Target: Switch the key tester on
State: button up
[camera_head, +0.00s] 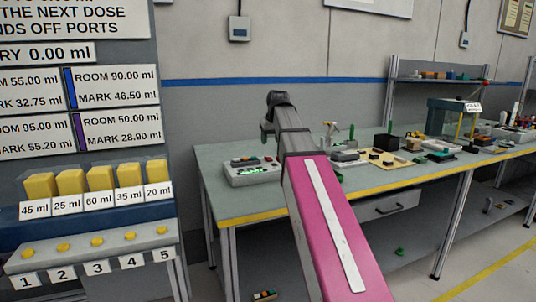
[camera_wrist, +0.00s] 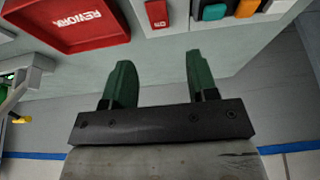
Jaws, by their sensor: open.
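In the wrist view my gripper (camera_wrist: 159,57) is open, with two green fingers apart and nothing between them. A red switch-like piece (camera_wrist: 157,12) with small white marks sits in a pale housing just beyond the gap between the fingertips. I cannot tell whether it belongs to the key tester, or its setting. In the head view a pale box with green lights (camera_head: 250,172) stands on the near left of the bench; I cannot tell if it is the key tester. My arm reaches over the bench, and its dark end (camera_head: 280,98) is above and behind that box.
A red tray marked REWORK (camera_wrist: 85,25) lies left of the fingers in the wrist view. A teal block (camera_wrist: 213,11) and an orange block (camera_wrist: 246,8) are at right. The bench (camera_head: 225,207) holds several small items further right. A dosing panel (camera_head: 75,125) stands at left.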

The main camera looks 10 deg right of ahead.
aim_at(268, 157)
jog(key=x, duration=0.8)
jog(key=shift+f, duration=0.1)
